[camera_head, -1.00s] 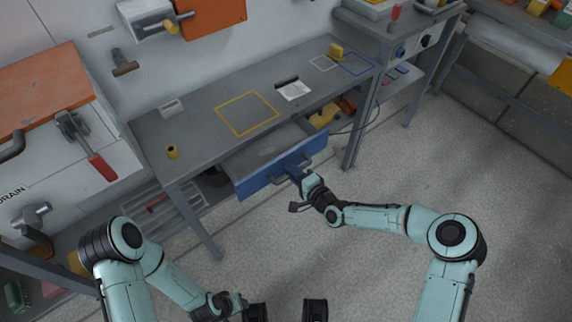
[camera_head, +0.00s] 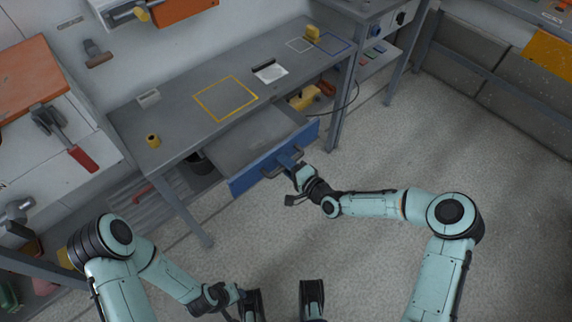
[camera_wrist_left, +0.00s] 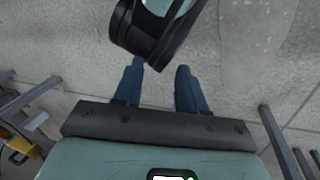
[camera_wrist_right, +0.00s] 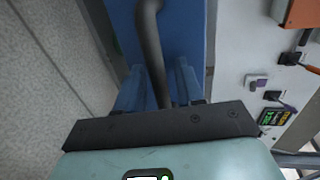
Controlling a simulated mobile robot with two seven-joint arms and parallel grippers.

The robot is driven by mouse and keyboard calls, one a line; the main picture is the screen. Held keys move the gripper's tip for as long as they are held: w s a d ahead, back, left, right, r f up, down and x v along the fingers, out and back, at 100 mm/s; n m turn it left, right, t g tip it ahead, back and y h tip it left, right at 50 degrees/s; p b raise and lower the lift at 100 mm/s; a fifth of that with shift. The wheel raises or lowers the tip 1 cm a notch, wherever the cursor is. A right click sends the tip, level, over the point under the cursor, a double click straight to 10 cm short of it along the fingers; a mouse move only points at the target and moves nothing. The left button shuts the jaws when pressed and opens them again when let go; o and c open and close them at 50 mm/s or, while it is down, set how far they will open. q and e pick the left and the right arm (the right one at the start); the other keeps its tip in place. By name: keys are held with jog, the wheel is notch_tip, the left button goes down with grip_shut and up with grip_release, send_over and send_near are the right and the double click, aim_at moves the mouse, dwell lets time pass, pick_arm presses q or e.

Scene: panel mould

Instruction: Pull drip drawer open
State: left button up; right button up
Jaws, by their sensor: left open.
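The drip drawer (camera_head: 248,181) has a blue front and stands pulled out from under the grey workbench. Its dark bar handle (camera_head: 270,172) faces me; it runs between my fingers in the right wrist view (camera_wrist_right: 150,45). My right gripper (camera_head: 296,170) is shut on this handle, with the blue front just behind it (camera_wrist_right: 187,25). My left gripper (camera_wrist_left: 158,88) is open and empty over the floor, low and away from the drawer. A black and teal part of my own body shows ahead of its fingers.
The workbench (camera_head: 185,120) carries a yellow outlined square, a small yellow cup (camera_head: 153,141) and a white sheet (camera_head: 271,72). A bench leg (camera_head: 336,112) stands right of the drawer. The floor (camera_head: 400,165) in front is clear.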

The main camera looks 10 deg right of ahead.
jog(key=shift+s, duration=0.1)
pick_arm(q)
jog(key=shift+g, duration=0.7)
jog(key=s+r+p, duration=0.1)
jog(key=s+d+r, duration=0.1)
jog(key=s+r+p, duration=0.1)
jog(key=s, duration=0.1)
jog(key=shift+d+r+p, duration=0.1)
jog(key=shift+d+p, duration=0.2)
jog(key=shift+d, duration=0.1)
pick_arm(e)
jog(key=v, duration=1.3)
pick_arm(q)
jog(key=shift+w, duration=0.1)
